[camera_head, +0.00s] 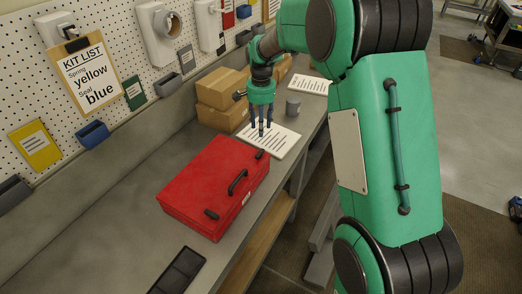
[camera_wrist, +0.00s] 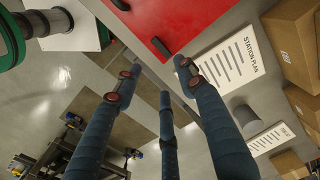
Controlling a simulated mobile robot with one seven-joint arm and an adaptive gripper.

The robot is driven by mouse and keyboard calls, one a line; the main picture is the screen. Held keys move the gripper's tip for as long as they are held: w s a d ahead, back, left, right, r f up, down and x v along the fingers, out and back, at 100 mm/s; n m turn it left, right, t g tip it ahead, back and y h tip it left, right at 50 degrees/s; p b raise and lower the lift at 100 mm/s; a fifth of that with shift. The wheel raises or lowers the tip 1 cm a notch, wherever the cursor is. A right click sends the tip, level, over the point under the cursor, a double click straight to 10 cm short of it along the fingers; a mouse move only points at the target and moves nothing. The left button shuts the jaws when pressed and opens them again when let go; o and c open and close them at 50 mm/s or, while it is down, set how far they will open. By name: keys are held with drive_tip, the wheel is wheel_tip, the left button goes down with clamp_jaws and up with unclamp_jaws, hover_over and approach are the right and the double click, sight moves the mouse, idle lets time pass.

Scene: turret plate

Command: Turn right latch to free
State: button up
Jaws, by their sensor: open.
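A red toolbox (camera_head: 205,185) sits closed on the grey bench, with a black handle on its front side. Its right latch (camera_head: 259,154) is a small black tab at the far end of that side; another latch (camera_head: 211,215) is at the near end. In the wrist view one dark latch (camera_wrist: 161,47) shows on the red box (camera_wrist: 185,18). My gripper (camera_head: 262,131) points down beyond the box's far end, apart from the right latch. In the wrist view its blue fingers (camera_wrist: 160,80) are spread with nothing between them.
A printed sheet (camera_head: 285,143) lies beyond the box, under my gripper. Cardboard boxes (camera_head: 222,90) and a grey cup (camera_head: 293,105) stand farther back. A black tray (camera_head: 178,272) lies nearer. A pegboard with a kit list (camera_head: 88,75) runs along the left.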

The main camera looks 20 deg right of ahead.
sight(261, 153)
drive_tip(key=shift+f, duration=0.1)
wheel_tip(261, 153, down, 14)
drive_tip(key=shift+r, duration=0.15)
idle(0.6)
clamp_jaws()
